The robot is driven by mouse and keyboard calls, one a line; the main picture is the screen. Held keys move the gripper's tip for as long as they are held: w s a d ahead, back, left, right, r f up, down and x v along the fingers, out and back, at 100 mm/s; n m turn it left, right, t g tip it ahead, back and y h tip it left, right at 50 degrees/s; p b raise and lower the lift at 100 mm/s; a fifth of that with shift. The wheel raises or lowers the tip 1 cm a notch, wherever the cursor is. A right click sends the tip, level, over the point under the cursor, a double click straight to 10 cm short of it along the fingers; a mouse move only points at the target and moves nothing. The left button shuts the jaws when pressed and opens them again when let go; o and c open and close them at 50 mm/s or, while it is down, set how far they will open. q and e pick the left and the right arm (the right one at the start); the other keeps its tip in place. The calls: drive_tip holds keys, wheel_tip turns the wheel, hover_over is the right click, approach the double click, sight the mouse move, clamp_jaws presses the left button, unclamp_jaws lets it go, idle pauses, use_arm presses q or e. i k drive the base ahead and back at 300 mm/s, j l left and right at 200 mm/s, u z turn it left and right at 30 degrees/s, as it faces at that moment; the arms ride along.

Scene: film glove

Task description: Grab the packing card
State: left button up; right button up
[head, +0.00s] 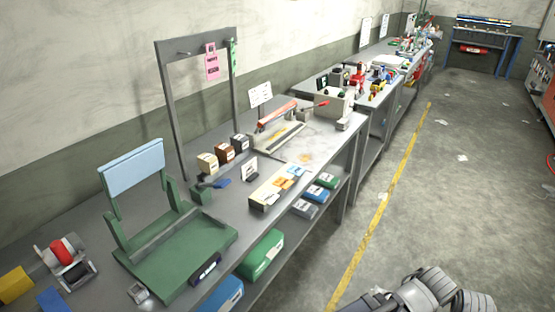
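A pink card (212,62) with dark print hangs from the grey frame that stands on the bench. A narrow green card (233,54) hangs at the right end of the same frame. I cannot read the print, so I cannot tell which card is the packing card. Small white cards also stand on the bench, one near the middle (249,168) and one behind the sealer-like tool (260,94). Grey links of my own arm show at the bottom right, well away from the cards. No fingertips of either gripper show.
The grey bench (335,160) runs along the wall. A green stand with a light blue panel (134,168) is at the near left. Small boxes (207,162) stand below the frame. The floor (420,200) right of the yellow line is mostly clear, with scattered paper scraps.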

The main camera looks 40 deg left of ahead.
sight(249, 173)
drive_tip(key=i+u, duration=0.3)
drive_tip(key=i+l+u, duration=0.25)
drive_tip(key=i, duration=0.3)
drive_tip(key=i+l+u, duration=0.5)
drive_tip(key=u, duration=0.2)
drive_tip(key=i+l+u, duration=0.55)
drive_tip(key=l+u, duration=0.15)
drive_tip(key=u, duration=0.15)
drive_tip(key=i+l+u, duration=0.1)
drive_tip(key=l+u, duration=0.3)
